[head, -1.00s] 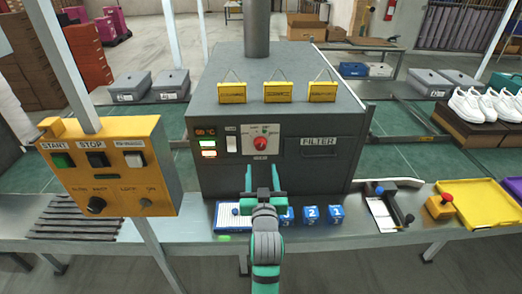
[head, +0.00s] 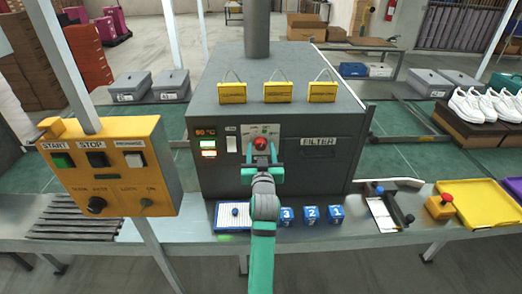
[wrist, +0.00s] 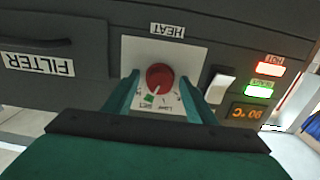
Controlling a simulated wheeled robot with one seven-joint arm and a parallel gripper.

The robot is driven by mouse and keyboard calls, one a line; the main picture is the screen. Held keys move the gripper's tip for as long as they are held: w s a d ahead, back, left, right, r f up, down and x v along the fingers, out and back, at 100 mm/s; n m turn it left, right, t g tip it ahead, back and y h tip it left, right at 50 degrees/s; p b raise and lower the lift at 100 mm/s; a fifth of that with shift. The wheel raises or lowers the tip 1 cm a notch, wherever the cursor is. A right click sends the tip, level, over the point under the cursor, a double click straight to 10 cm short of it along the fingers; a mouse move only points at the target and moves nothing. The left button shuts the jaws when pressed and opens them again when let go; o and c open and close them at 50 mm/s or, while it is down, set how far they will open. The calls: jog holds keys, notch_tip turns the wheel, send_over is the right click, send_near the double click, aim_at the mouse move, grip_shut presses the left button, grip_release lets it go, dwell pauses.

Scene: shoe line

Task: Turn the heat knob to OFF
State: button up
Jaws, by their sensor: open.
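The red heat knob (head: 260,143) is on a pale plate on the front of the dark grey machine (head: 325,165). In the wrist view, the knob (wrist: 159,76) shows upside down with the HEAT label. A small white pointer mark shows on its lower left, toward a green mark; the dial words are too small to read surely. My gripper (head: 261,157) is open in front of the plate. In the wrist view, its two green fingers (wrist: 160,88) stand apart on either side of the knob, with gaps; whether their tips reach its depth is unclear.
A rocker switch (wrist: 219,86) and a lit temperature display (wrist: 249,112) sit beside the dial plate. The FILTER panel (head: 318,150) is on its other side. Numbered blue blocks (head: 310,214) stand on the bench below. A yellow control box (head: 105,165) stands at left.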

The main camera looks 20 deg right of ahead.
jog(key=c, duration=1)
jog(key=shift+c, duration=0.2)
jog(key=shift+n, duration=0.4)
jog(key=n, duration=0.3)
jog(key=shift+d, duration=0.1)
jog(key=n, duration=0.4)
jog(key=shift+n, duration=0.3)
jog(key=n, duration=0.4)
jog(key=shift+n, duration=1.7)
